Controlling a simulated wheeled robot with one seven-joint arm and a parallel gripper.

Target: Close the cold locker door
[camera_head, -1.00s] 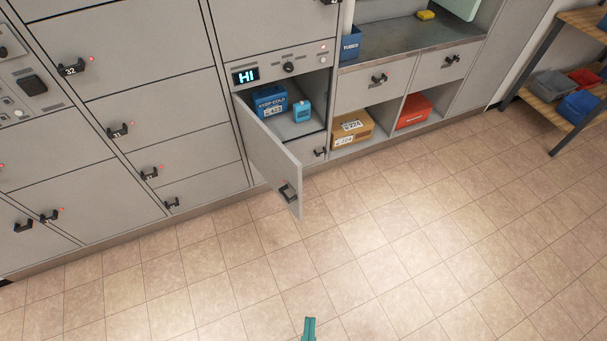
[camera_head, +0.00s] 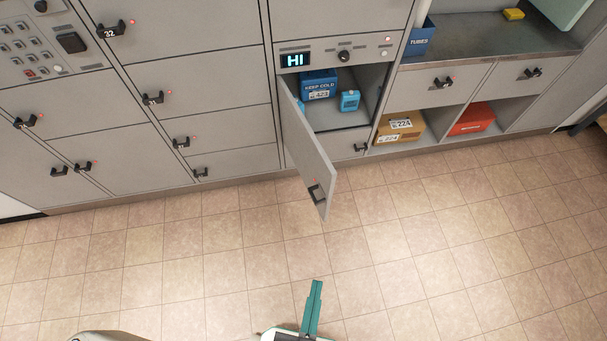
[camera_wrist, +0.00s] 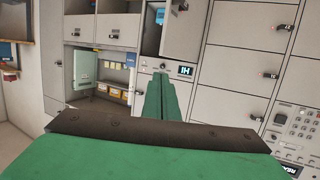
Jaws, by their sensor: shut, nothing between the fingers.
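The cold locker (camera_head: 365,104) stands open below a panel with a lit "HI" display (camera_head: 295,60). Its grey door (camera_head: 306,140) is hinged on the left and swings out into the room. The door's dark handle (camera_head: 317,192) is near its free edge. Inside sit a blue "KEEP COLD" box (camera_head: 319,85) and a small light-blue item (camera_head: 349,101). My gripper (camera_head: 317,284) is shut and empty, with teal fingers, over the floor in front of the door and apart from it. The wrist view shows the green fingers (camera_wrist: 164,85) close together, near the "HI" display (camera_wrist: 185,71).
Other closed locker doors (camera_head: 195,75) line the wall to the left. To the right are open cubbies with a cardboard box (camera_head: 400,127) and a red box (camera_head: 472,119), under a counter (camera_head: 480,42). The tiled floor (camera_head: 430,240) in front is clear.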

